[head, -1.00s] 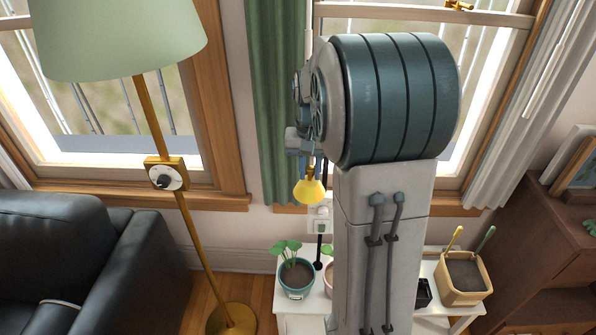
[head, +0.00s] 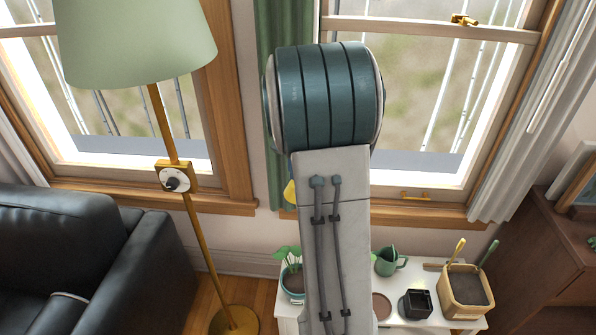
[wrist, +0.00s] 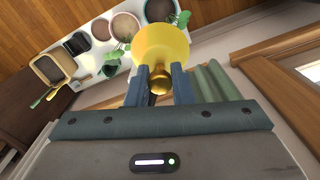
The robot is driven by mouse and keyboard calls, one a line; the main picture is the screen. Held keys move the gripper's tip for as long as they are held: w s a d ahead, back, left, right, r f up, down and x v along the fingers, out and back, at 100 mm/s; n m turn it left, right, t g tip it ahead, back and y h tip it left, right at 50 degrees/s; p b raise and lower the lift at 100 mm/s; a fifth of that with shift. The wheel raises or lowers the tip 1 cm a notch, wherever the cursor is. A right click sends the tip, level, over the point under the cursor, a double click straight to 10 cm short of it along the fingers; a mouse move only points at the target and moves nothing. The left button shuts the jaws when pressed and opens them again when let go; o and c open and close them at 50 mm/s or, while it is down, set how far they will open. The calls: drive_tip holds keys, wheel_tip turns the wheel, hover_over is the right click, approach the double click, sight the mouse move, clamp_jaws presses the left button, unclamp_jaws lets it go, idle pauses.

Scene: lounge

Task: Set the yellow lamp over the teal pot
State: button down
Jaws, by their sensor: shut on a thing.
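The yellow lamp (wrist: 165,43) hangs from my gripper (wrist: 160,78). In the wrist view the two blue fingers are shut on the round brass part at its top. In the head view only a sliver of the lamp (head: 289,192) shows left of my arm, which hides the gripper. The teal pot (head: 292,296) holds a leafy plant at the left end of the white table, partly hidden by my arm. In the wrist view the teal pot (wrist: 147,10) is at the top edge, beyond the lamp, with a clear gap below the lamp.
The white table (head: 438,323) also bears a green watering can (head: 388,264), a small black pot (head: 415,305) and a wooden planter (head: 466,306) with tools. A floor lamp (head: 175,180) and a black sofa (head: 70,250) stand left. Windows and a green curtain (head: 272,185) are behind.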

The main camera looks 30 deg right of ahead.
drive_tip(key=shift+w+r, duration=0.1)
drive_tip(key=c, duration=1.3)
unclamp_jaws()
drive_tip(key=shift+o, duration=0.2)
wheel_tip(320, 180, up, 14)
